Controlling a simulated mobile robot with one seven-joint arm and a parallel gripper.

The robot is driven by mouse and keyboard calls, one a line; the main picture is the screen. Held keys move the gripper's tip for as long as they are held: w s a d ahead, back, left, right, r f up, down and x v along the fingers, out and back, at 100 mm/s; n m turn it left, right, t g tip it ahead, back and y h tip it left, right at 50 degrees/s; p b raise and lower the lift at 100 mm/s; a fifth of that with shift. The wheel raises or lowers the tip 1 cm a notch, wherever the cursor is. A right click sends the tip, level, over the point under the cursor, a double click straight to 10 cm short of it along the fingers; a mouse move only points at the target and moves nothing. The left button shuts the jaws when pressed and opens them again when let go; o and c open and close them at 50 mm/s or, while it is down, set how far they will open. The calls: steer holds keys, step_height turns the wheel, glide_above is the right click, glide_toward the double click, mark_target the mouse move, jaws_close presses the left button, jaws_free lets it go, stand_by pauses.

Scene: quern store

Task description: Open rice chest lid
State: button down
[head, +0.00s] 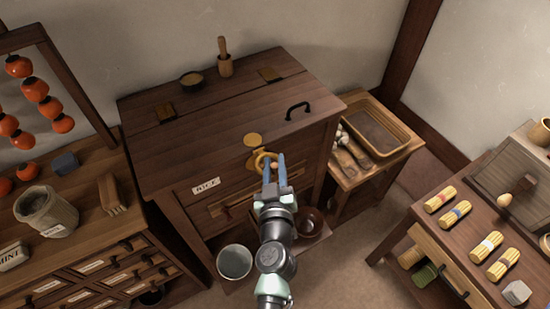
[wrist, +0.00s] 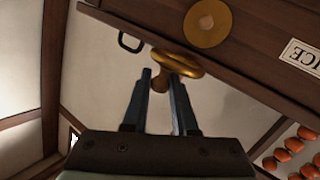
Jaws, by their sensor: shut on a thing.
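The rice chest (head: 205,188) is a dark wooden chest with a white label reading RICE on its front. Its lid (head: 235,110) lies closed, with a black handle (head: 298,109) at its front right. A round brass plate (head: 253,139) sits at the lid's front edge, above a brass ring (head: 261,157). The plate (wrist: 207,24) and ring (wrist: 178,64) also show in the wrist view. My gripper (head: 273,161) is at the ring, its blue fingers (wrist: 161,80) shut on a small brown peg (wrist: 160,84) beside the ring. The fingers partly hide the peg.
A bowl (head: 192,78) and a mortar with pestle (head: 225,64) stand on the chest's rear top, behind the lid's seam. A drawer cabinet (head: 100,275) is left; a small stand with a tray (head: 378,128) is right. A bucket (head: 234,262) stands low in front.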

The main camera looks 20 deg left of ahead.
stand_by(0.3)
steer(key=c, duration=0.7)
jaws_free()
steer(key=b+v, duration=0.3)
steer(key=v, duration=1)
steer(key=shift+w, duration=0.1)
